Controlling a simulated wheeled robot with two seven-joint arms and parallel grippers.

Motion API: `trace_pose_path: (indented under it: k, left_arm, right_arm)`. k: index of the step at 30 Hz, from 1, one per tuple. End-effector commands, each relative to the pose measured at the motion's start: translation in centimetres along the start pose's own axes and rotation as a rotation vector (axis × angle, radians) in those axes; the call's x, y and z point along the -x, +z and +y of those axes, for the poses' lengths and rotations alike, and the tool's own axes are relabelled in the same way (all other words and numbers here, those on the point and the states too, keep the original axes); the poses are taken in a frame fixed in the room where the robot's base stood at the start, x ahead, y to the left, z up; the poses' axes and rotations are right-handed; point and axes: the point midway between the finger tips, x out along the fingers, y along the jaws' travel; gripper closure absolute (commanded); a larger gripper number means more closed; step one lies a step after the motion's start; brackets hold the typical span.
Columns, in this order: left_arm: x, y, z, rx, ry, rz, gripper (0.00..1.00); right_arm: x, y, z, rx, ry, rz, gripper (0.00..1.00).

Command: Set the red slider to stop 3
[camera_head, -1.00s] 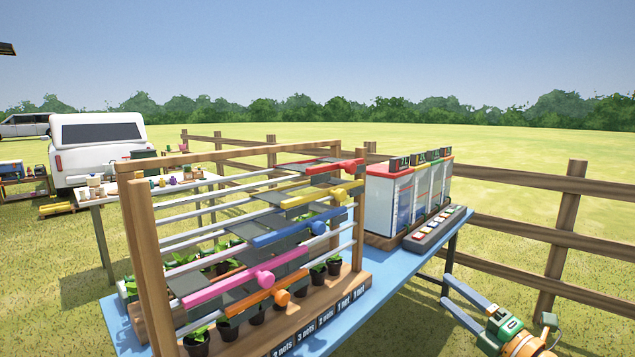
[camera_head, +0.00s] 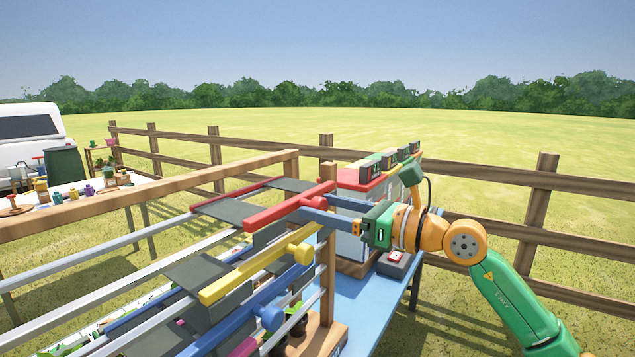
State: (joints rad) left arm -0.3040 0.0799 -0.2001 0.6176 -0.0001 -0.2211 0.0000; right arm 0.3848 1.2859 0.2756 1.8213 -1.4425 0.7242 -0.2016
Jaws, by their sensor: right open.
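The red slider (camera_head: 270,215) is a red bar on the top rail of a wooden frame, with grey panels (camera_head: 226,208) beside it. Its bar is near the right end of the rail, close to the right wooden post. My right gripper (camera_head: 316,205) reaches in from the right with open fingers at the red slider's knob. The fingers appear to lie on either side of the knob, which they partly hide; contact cannot be told. No stop numbers show on the rail. My left gripper is out of view.
Below are a yellow slider (camera_head: 255,268) and a blue slider (camera_head: 235,328) with protruding knobs. Behind my right gripper stand white boxes with red tops and dark signs (camera_head: 388,160) on the blue table (camera_head: 372,310). A wooden fence (camera_head: 500,232) runs behind.

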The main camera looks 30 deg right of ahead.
Motion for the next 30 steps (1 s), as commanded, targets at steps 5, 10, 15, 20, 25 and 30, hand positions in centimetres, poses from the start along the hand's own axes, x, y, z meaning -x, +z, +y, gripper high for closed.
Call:
trace_pose_path:
  k: [5,10,15,20,25,30]
  left_arm:
    - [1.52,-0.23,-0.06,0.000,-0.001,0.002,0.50]
    - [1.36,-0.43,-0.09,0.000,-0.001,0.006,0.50]
    - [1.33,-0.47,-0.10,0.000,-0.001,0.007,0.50]
    - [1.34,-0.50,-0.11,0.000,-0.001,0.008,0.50]
    - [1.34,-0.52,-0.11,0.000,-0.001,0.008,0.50]
    - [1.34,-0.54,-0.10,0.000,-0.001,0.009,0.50]
  right_arm:
    - [-1.17,0.18,0.07,-0.001,0.002,-0.001,0.27]
    - [-1.31,-0.15,0.09,-0.001,0.002,-0.001,0.27]
    - [-1.29,-0.16,0.08,-0.001,0.002,-0.001,0.48]
    - [-1.29,-0.16,0.08,-0.002,0.002,0.000,0.92]
    - [-1.28,-0.17,0.07,-0.002,0.002,0.000,1.00]
    - [-1.28,-0.18,0.07,-0.002,0.002,0.000,1.00]
